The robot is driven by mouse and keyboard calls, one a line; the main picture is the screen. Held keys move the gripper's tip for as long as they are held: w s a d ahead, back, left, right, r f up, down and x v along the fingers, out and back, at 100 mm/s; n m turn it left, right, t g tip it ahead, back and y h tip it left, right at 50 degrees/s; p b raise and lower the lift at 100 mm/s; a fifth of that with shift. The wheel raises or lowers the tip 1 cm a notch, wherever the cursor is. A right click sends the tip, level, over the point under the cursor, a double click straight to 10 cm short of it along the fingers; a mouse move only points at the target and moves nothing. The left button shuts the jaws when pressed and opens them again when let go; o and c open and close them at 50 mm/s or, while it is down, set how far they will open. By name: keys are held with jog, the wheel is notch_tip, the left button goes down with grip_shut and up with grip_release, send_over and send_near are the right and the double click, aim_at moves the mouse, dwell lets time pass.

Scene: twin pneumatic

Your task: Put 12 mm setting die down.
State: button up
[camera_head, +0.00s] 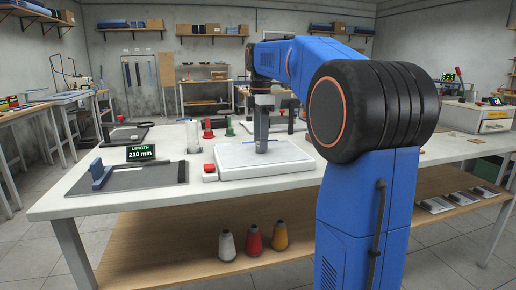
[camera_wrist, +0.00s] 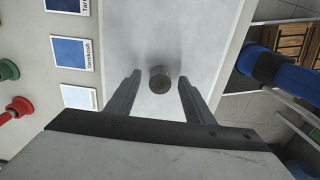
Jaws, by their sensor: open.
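The 12 mm setting die, a small round dark metal piece (camera_wrist: 160,85), shows in the wrist view on a pale flat surface. My gripper (camera_wrist: 159,78) is open, with one finger on each side of the die and a visible gap to both. In the head view my gripper (camera_head: 262,146) points down at a white slab (camera_head: 290,165) on the workbench. The die cannot be made out there. Whether it rests fully on the surface is hard to tell from above.
A red button box (camera_head: 209,172) stands left of the slab. A dark board (camera_head: 133,178) with a "LENGTH 210 mm" display (camera_head: 141,153) lies further left. Red (camera_head: 208,130) and green (camera_head: 229,128) spools stand behind. Sample cards (camera_wrist: 72,52) lie left in the wrist view.

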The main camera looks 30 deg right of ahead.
grip_shut()
jog(key=shift+r, duration=0.1)
